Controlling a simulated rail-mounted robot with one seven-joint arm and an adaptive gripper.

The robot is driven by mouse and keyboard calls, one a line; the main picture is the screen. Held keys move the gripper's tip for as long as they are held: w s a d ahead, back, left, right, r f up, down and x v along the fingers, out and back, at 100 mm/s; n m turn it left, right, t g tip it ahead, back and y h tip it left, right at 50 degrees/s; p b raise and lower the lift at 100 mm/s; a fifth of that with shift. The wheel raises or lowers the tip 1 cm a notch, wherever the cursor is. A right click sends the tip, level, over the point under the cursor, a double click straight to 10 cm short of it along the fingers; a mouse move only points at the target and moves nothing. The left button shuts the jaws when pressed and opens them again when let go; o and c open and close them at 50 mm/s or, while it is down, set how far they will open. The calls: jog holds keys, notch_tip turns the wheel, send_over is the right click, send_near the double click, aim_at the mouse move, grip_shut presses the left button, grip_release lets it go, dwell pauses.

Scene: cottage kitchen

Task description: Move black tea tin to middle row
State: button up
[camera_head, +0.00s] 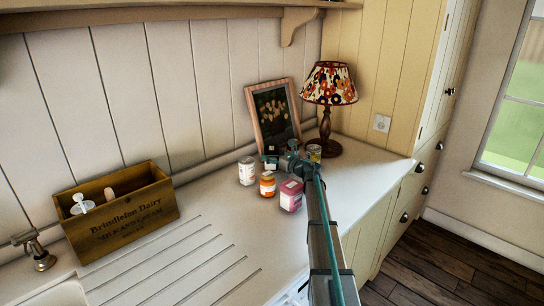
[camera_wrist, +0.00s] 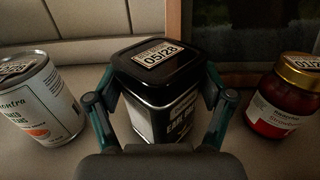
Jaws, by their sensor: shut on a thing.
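The black tea tin (camera_wrist: 144,86) stands upright in the middle of the wrist view. In the head view my gripper (camera_head: 289,160) is over the counter in front of the framed picture; the tin is mostly hidden there by the gripper and arm. I cannot tell whether the tin's base touches the counter.
A pale can (camera_wrist: 40,98) stands left of the tin and a red jar (camera_wrist: 284,98) with gold lid stands right. A white container (camera_head: 247,171), an orange one (camera_head: 267,184) and a pink one (camera_head: 291,196) stand nearby. A lamp (camera_head: 328,85), picture (camera_head: 273,112) and wooden crate (camera_head: 120,212) surround the area.

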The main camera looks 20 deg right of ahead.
jog(key=shift+f, duration=0.15)
jog(key=o, duration=1.2)
jog(key=shift+s+r, duration=0.15)
jog(key=shift+r, duration=0.05)
jog(key=b+v, duration=0.2)
jog(key=v, duration=0.9)
jog(key=shift+s+d, duration=0.15)
jog(key=shift+s, duration=0.2)
